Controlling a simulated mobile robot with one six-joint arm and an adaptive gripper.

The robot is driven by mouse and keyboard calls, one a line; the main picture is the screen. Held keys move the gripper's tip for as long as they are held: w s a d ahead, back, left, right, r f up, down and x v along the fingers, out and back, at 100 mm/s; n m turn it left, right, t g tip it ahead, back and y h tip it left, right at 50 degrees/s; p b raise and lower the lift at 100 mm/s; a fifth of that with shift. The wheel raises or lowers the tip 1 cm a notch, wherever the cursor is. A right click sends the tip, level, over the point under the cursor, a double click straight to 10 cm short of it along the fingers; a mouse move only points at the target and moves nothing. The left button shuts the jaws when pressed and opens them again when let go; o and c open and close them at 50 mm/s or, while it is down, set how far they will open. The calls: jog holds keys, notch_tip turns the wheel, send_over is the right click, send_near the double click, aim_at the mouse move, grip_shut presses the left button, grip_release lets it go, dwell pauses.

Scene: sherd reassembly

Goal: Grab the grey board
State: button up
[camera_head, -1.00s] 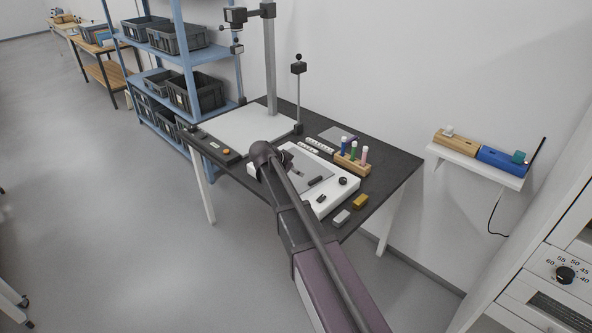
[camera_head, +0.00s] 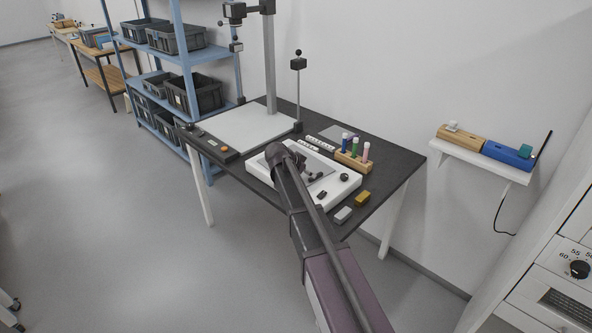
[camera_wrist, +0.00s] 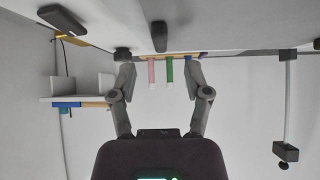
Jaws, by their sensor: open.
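A flat grey board (camera_head: 325,162) lies on a white tray (camera_head: 345,192) on the dark table. My arm hides its left part. A second, smaller grey sheet (camera_head: 338,133) lies flat behind the tube rack; I cannot tell which one the task means. My gripper (camera_head: 312,177) is low over the tray, by the first board. In the wrist view my gripper (camera_wrist: 160,70) is open, with nothing between its fingers. That view is upside down, with the white tray surface (camera_wrist: 200,20) along its top. I cannot tell whether the fingers touch the board.
A wooden rack (camera_head: 353,161) with coloured tubes stands right behind the tray. A black knob (camera_head: 344,177) sits on the tray. Grey (camera_head: 343,214) and yellow (camera_head: 362,198) blocks lie at the front edge. A white plate (camera_head: 240,127) and camera post (camera_head: 271,65) are at the left.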

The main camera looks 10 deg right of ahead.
jog(key=shift+w+d+f, duration=0.1)
jog(key=shift+d+f, duration=0.1)
dwell(0.3)
jog(key=shift+b+x, duration=1.7)
jog(key=shift+x, duration=0.8)
jog(key=shift+w+r, duration=0.1)
grip_shut()
